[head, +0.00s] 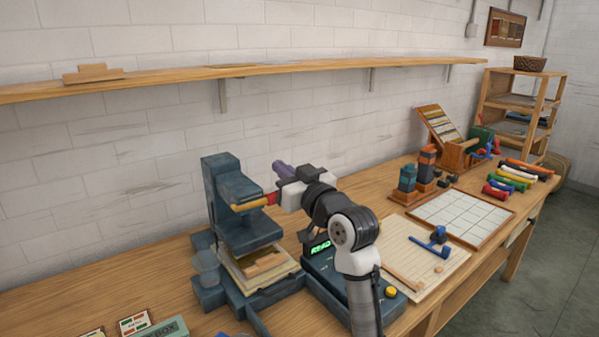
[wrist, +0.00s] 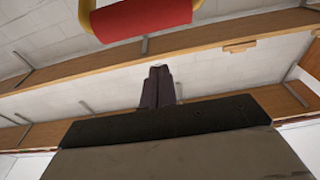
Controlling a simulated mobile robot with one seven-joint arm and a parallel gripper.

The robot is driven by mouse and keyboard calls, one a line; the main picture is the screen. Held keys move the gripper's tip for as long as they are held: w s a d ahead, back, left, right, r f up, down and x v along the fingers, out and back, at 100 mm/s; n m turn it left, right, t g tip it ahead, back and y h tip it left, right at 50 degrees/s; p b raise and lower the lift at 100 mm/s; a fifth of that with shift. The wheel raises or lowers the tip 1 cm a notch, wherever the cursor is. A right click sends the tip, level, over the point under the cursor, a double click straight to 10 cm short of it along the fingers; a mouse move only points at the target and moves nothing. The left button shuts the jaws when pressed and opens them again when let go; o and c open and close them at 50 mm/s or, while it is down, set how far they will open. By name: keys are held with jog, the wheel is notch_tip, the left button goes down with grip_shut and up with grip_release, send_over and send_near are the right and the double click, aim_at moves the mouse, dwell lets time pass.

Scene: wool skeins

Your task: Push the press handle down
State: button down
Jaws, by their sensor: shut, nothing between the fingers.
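The dark blue-green press (head: 228,212) stands on the bench left of my arm. Its handle (head: 250,204) is a yellow bar with a red grip, sticking out at upper height in front of the press head. The handle (wrist: 142,18) also crosses the top of the wrist view, red in the middle with yellow ends. My gripper (head: 280,167) is shut and empty, its dark purple fingers close to the handle's red end. In the wrist view the closed fingers (wrist: 158,72) appear below the handle with a gap between them in the picture. I cannot tell whether they touch.
A wooden piece lies on the press bed (head: 262,265). A control box (head: 320,248) with a green display and a yellow button stands right of the press. A wall shelf (head: 300,68) runs above. A cream board (head: 425,255) with a blue tool lies to the right.

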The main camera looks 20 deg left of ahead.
jog(key=shift+s+d+f+p, duration=0.1)
jog(key=shift+d+f+p, duration=0.05)
jog(key=shift+f, duration=0.5)
jog(key=shift+s+d+f+p, duration=0.1)
jog(key=shift+d+f, duration=0.05)
jog(key=shift+f, duration=0.55)
jog(key=shift+s+d+f+p, duration=0.1)
jog(key=shift+d+f+p, duration=0.05)
jog(key=shift+f, duration=0.5)
jog(key=shift+f, duration=0.1)
